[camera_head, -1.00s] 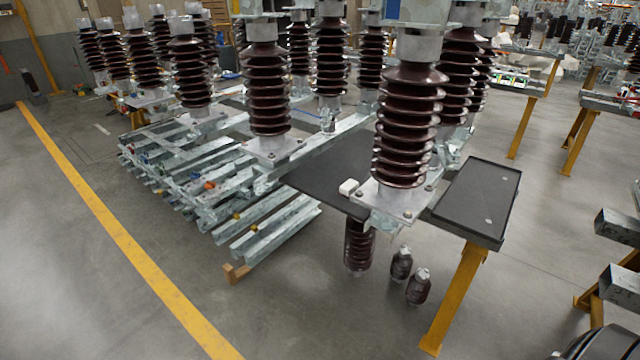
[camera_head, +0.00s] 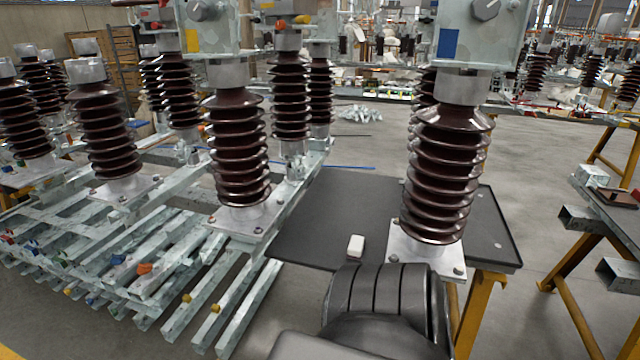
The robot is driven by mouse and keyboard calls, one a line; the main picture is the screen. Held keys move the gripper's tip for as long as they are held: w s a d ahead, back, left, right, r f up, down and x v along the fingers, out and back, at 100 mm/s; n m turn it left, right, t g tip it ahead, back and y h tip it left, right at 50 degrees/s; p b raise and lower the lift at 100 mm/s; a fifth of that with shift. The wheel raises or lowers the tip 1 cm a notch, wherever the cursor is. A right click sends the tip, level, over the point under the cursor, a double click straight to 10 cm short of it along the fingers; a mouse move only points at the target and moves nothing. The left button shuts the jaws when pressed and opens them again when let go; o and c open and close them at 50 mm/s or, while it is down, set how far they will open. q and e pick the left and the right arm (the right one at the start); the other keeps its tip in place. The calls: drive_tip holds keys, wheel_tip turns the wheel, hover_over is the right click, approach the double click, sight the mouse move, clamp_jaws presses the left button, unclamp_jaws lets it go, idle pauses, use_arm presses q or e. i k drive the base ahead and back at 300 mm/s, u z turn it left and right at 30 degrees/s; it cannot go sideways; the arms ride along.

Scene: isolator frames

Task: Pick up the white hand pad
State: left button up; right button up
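The white hand pad (camera_head: 356,246) is a small white block with rounded edges. It lies on the dark flat tabletop (camera_head: 315,222), near its front edge and just left of a brown ribbed insulator's metal base plate. Neither gripper shows in the view. A dark grey banded arm part of mine stands at the bottom, just in front of the pad, and hides some of the tabletop's front edge.
A tall brown ribbed insulator (camera_head: 442,170) stands just right of the pad, with its metal base plate (camera_head: 402,246) close by. Another insulator (camera_head: 238,150) stands to the left. Galvanised beams (camera_head: 150,270) lie low at left. Tabletop behind the pad is clear.

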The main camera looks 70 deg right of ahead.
sight(356, 248)
drive_tip(key=z, duration=0.25)
drive_tip(key=i, duration=0.8)
drive_tip(key=z, duration=1.35)
drive_tip(key=i, duration=0.7)
drive_tip(key=z, duration=0.7)
